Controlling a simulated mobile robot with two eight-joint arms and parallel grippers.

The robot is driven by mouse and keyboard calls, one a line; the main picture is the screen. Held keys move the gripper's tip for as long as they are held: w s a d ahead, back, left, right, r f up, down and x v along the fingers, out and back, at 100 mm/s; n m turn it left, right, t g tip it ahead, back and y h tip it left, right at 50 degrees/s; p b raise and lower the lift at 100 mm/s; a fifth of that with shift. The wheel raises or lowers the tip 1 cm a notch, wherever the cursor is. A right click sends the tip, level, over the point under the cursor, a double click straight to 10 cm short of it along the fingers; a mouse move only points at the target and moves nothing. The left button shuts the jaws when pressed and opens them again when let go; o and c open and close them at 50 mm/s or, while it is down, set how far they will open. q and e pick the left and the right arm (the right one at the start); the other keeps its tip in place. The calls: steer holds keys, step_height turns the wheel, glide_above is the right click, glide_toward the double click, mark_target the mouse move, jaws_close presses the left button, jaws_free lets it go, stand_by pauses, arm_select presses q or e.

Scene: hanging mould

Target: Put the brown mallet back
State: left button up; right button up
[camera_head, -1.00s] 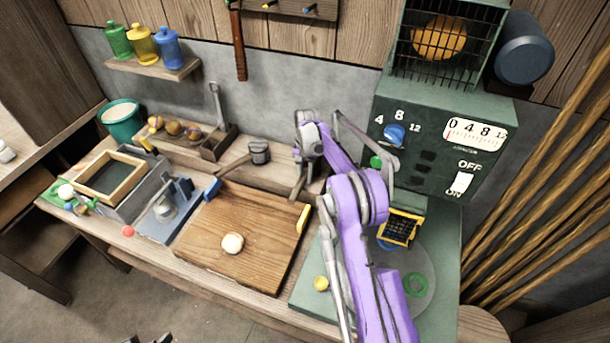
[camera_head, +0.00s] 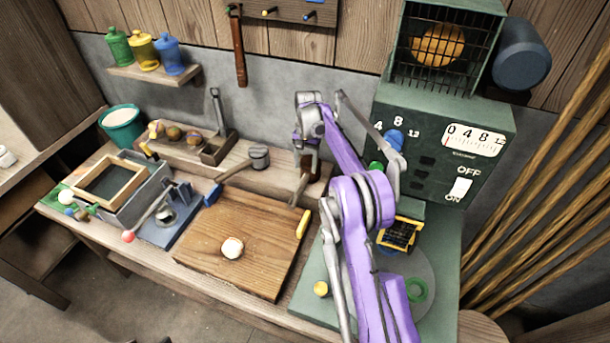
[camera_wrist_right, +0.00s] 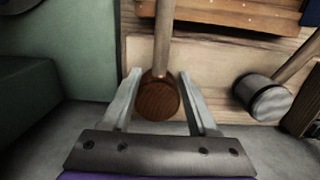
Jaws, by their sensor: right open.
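The brown mallet has a round dark-brown head (camera_wrist_right: 158,99) and a pale wooden handle (camera_wrist_right: 163,40). In the right wrist view it lies between the two spread fingers of my right gripper (camera_wrist_right: 160,84), with a gap on each side of the head. In the head view my right gripper (camera_head: 301,185) is low over the shelf at the back of the bench. The brown head (camera_head: 308,161) shows only partly there, behind my arm. A grey-headed mallet (camera_head: 259,157) lies on the shelf to the left, and also shows in the wrist view (camera_wrist_right: 264,97). My left gripper is not in view.
A wall rack (camera_head: 290,12) with coloured pegs carries a brown hanging strip (camera_head: 239,50). A wooden board (camera_head: 200,250) with a pale lump (camera_head: 232,247) lies in front. The green machine (camera_head: 440,150) stands close on the right.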

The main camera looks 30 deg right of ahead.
mark_target(306, 175)
steer(key=s+a+r+n+t, duration=0.1)
steer(key=s+a+r, duration=0.25)
steer(key=r, duration=0.25)
steer(key=s+a+r+n+t, duration=0.1)
steer(key=s+a+r+n, duration=0.1)
steer(key=s+a+r, duration=0.3)
steer(key=s+a+r+n+t+h, duration=0.1)
steer(key=s+a+r+n, duration=0.1)
steer(key=s+a+r, duration=0.35)
steer(key=s+a+f+n+t, duration=0.1)
steer(key=s+f, duration=0.3)
steer(key=s, duration=0.6)
steer(key=s+a+f+n+t, duration=0.2)
steer(key=s+f, duration=0.3)
steer(key=s, duration=0.6)
steer(key=shift+a+f+n, duration=0.2)
steer(key=shift+a+n, duration=0.65)
steer(key=shift+n, duration=0.05)
steer(key=shift+o, duration=0.2)
